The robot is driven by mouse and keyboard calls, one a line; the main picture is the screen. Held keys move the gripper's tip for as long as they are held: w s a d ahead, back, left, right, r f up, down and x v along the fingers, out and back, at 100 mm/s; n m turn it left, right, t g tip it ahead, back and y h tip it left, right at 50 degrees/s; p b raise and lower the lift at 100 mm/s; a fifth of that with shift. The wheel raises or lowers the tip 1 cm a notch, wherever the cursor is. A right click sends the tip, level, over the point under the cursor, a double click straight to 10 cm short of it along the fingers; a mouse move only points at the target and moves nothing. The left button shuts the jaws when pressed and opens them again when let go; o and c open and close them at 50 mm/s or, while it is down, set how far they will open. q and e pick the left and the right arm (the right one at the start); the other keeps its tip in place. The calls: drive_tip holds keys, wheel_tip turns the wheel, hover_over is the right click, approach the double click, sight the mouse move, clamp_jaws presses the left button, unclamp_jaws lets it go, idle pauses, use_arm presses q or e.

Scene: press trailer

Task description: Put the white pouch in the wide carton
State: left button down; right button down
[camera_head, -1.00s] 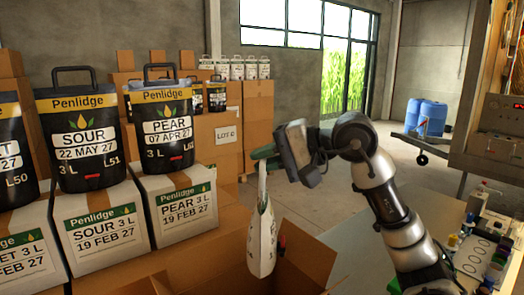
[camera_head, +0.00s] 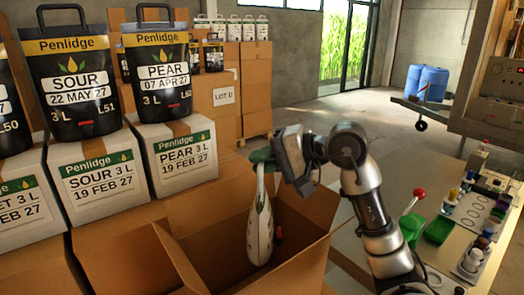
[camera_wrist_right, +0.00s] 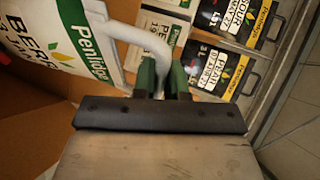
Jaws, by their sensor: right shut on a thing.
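The white pouch (camera_head: 260,230) hangs upright from my right gripper (camera_head: 262,158) in the head view, over the open wide carton (camera_head: 305,262). Its lower part shows against the carton's inside; I cannot tell whether it touches the bottom. In the right wrist view the green fingers (camera_wrist_right: 162,78) are shut on the pouch's white handle, and the pouch (camera_wrist_right: 45,35) shows Penlidge and BERRY lettering at the upper left. My left gripper is not in view.
White cartons (camera_head: 182,158) with black pouches (camera_head: 158,70) on top stand at the left. A table (camera_head: 455,240) with green trays, a red-knobbed lever (camera_head: 418,193) and small bottles is at the right. A small red thing (camera_head: 278,232) shows inside the carton.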

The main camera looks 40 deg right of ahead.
drive_tip(key=shift+f, duration=1.2)
drive_tip(key=c, duration=1.1)
unclamp_jaws()
drive_tip(key=shift+f, duration=0.1)
drive_tip(key=b+v, duration=0.5)
drive_tip(key=v, duration=0.5)
drive_tip(key=shift+s+d+r, duration=0.2)
drive_tip(key=shift+s+d, duration=0.05)
